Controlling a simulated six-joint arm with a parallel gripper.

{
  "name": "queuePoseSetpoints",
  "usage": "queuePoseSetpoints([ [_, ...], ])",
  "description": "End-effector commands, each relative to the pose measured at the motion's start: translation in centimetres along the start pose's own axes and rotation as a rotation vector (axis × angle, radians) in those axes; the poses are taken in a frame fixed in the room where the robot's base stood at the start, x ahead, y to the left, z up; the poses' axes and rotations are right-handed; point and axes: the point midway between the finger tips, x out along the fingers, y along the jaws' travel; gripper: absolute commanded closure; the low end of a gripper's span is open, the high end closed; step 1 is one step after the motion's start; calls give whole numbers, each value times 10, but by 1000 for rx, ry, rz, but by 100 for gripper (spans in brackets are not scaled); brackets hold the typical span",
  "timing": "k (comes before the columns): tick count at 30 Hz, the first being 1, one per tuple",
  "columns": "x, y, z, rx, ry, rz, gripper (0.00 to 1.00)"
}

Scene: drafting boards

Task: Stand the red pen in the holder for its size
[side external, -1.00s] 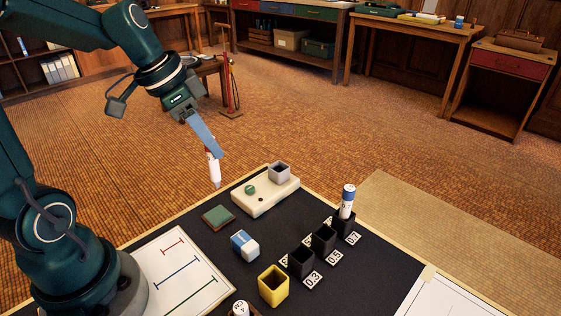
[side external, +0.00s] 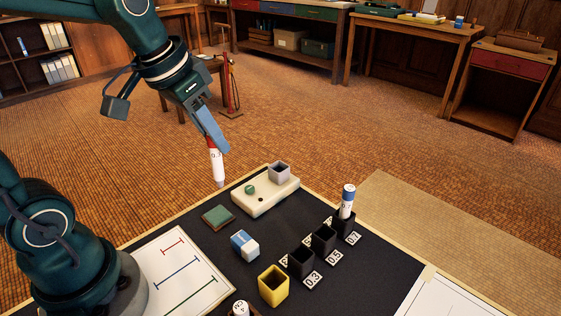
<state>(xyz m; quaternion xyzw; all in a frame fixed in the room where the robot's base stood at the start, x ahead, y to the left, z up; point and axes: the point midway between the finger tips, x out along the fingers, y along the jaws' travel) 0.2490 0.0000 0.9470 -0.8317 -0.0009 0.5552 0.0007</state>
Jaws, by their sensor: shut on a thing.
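My gripper (side external: 218,148) is shut on the red pen (side external: 217,172), a white pen with a red band near the top. It holds the pen nearly upright, tip down, in the air by the board's far left edge in the picture. Three black square holders stand in a row: one by the 0.3 label (side external: 302,263), one by the 0.5 label (side external: 323,240), one by the 0.7 label (side external: 346,224). The 0.3 and 0.5 holders show no pen. A blue-banded white pen (side external: 348,200) stands in the 0.7 holder.
On the dark board are a yellow cup (side external: 273,286), a blue-and-white block (side external: 245,246), a green pad (side external: 218,216) and a cream base (side external: 264,198) with a grey cup (side external: 279,172). A white line chart (side external: 178,270) lies left. Another white pen top (side external: 240,308) shows at the bottom edge.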

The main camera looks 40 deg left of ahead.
Motion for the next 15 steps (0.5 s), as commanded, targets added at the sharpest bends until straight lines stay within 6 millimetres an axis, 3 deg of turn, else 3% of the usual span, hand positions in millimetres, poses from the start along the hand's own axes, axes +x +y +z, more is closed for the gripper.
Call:
queuePoseSetpoints([
  [6, -3, -1, -11, -20, 23, -7, 100],
  [8, -3, 9, -19, 7, 31, 5, 100],
  [15, 3, 78, -43, 206, 40, 93, 100],
])
